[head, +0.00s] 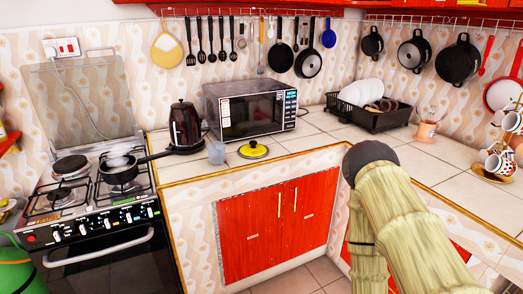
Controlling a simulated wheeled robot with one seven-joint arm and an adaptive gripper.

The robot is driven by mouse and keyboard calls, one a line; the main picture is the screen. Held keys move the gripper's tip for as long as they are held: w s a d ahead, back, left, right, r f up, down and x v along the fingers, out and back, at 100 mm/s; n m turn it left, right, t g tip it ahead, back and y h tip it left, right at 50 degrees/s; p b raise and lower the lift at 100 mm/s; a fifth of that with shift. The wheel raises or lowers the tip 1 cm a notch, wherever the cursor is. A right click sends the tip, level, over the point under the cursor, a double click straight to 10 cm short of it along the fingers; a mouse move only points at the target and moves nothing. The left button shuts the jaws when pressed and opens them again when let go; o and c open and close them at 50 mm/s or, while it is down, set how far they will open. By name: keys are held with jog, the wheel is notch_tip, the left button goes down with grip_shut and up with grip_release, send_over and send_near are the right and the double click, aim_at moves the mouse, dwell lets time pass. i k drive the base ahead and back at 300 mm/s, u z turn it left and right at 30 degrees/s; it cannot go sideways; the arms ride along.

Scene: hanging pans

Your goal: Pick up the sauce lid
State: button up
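A round yellow lid with a dark rim and a dark centre (253,150) lies on the tiled counter, in front of the microwave and close to the counter's front edge. It is the only lid I can make out lying there, so I take it as the sauce lid. My arm shows at the lower right, bent at a dark joint, with its far part running down out of the picture. My gripper is not in view, and nothing touches the lid.
The microwave (252,112) is behind. A pan (120,170) sits on the stove (95,222). A dish rack (372,112) is at the back right. Open counter lies right of the lid.

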aim_at(253, 149)
jog(key=u, duration=0.05)
jog(key=k, duration=0.55)
jog(key=u, duration=1.05)
jog(key=i, duration=0.8)
jog(key=u, duration=0.6)
jog(key=i, duration=0.95)
jog(key=z, duration=1)
jog(key=i, duration=0.6)
jog(key=z, duration=0.65)
